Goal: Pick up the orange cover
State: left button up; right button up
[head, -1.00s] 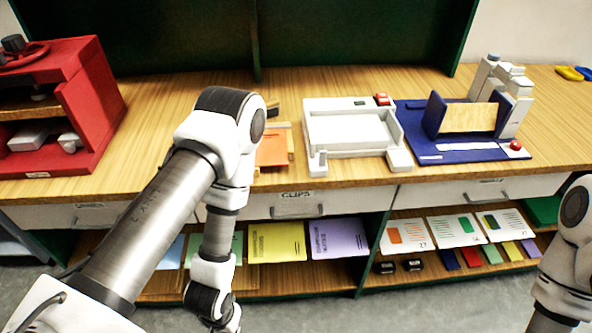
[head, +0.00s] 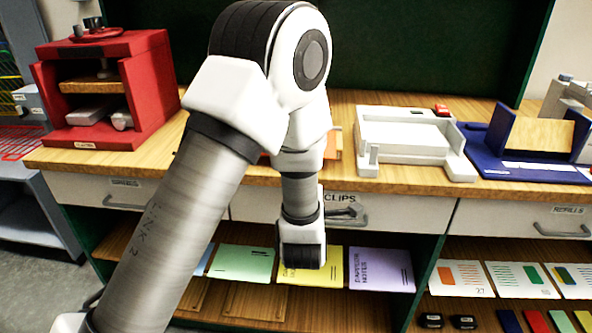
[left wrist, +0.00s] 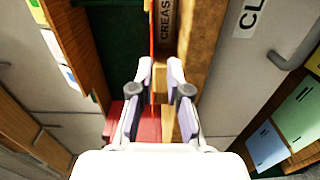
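The orange cover (head: 331,148) lies on the wooden worktop behind my left arm. Only slivers of it show at the arm's sides in the head view. A thin red-orange strip (left wrist: 152,40) runs up the left wrist view in line with the finger gap; I cannot tell if it is the cover's edge. My left gripper (left wrist: 160,65) shows its two fingers apart in that view, with nothing clearly clamped. A wooden piece with a "CREAS..." label (left wrist: 166,22) is just beyond the fingertips. In the head view the left fingers are hidden. My right gripper is out of view.
A red press (head: 105,85) stands left on the worktop (head: 60,160). A white tray device (head: 412,158) and a blue fixture (head: 500,165) stand right. Below are drawers with handles (head: 345,213) and a shelf with yellow, green and purple booklets (head: 380,270).

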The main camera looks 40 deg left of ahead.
pick_arm(q)
jog(key=x, duration=0.2)
jog(key=r+p+x, duration=0.1)
jog(key=x, duration=0.1)
jog(key=p+x, duration=0.1)
jog(key=x, duration=0.2)
jog(key=shift+a+r, duration=0.1)
jog(key=shift+r, duration=0.05)
jog(key=shift+w+a, duration=0.25)
jog(key=shift+w, duration=0.1)
grip_shut()
